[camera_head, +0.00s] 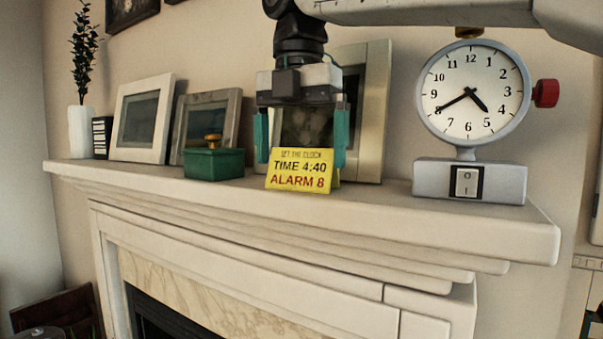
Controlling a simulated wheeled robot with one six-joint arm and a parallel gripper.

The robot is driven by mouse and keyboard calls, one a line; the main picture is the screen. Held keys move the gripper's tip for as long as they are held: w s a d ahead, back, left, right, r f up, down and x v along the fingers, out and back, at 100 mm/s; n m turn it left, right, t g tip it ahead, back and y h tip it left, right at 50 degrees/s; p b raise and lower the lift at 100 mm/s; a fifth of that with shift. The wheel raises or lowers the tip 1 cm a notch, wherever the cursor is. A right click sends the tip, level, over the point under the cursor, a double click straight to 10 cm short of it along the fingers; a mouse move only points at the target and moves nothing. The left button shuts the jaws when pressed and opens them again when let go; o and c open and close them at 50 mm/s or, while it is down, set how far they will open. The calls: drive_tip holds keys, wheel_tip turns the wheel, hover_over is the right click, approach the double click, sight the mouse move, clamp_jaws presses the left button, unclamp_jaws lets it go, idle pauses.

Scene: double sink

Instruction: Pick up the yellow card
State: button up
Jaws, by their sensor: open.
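The yellow card (299,170) stands tilted on the mantel shelf, near its front edge. Its print reads "SET THE CLOCK", "TIME 4:40" and "ALARM 8". My gripper (302,155) points down above and around the card. Its two teal fingers are wide apart, one at the card's left side and one at its right. The lower end of the right finger is close to the card's right edge; I cannot tell whether it touches. Nothing is visibly held. The card's back is hidden.
A green box (214,163) with a gold knob stands left of the card. A clock (472,92) with a red side knob stands on a grey switch base (468,181) to the right. Picture frames (143,120) lean behind. The shelf (390,200) is clear between card and clock.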

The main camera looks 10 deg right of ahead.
sight(299, 159)
drive_tip(key=shift+s+f, duration=0.1)
drive_tip(key=shift+f, duration=1.4)
drive_tip(key=shift+d, duration=0.1)
drive_tip(key=c, duration=0.7)
